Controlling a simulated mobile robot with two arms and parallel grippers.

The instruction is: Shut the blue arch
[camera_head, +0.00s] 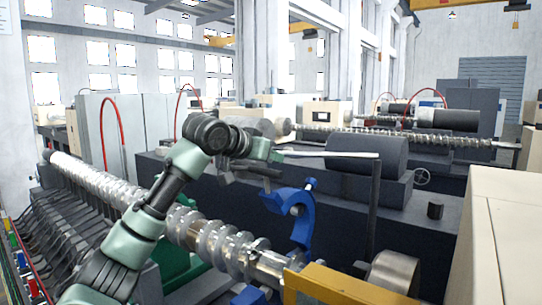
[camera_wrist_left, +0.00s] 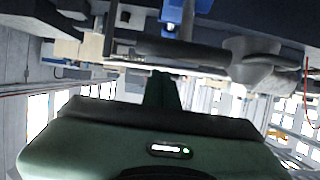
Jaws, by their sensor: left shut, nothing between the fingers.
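The blue arch (camera_head: 306,226) stands raised at the far side of the silver screw shaft (camera_head: 228,246), in the middle of the head view. It is a curved blue piece with a blue lug at its upper left and a small silver pin. A blue part (camera_head: 250,296) shows low by the shaft, partly cut off by the frame. My left gripper (camera_head: 268,172) is shut and empty, just above and left of the arch's top. Whether it touches the arch cannot be told. In the left wrist view, a blue piece (camera_wrist_left: 183,18) shows at the top edge. My right gripper is out of view.
A yellow-orange block (camera_head: 345,285) and a metal cylinder (camera_head: 393,272) stand right of the shaft's end. A dark post (camera_head: 374,205) with a pale bar rises behind the arch. A cream cabinet (camera_head: 500,235) fills the right edge. Dark machinery lies behind.

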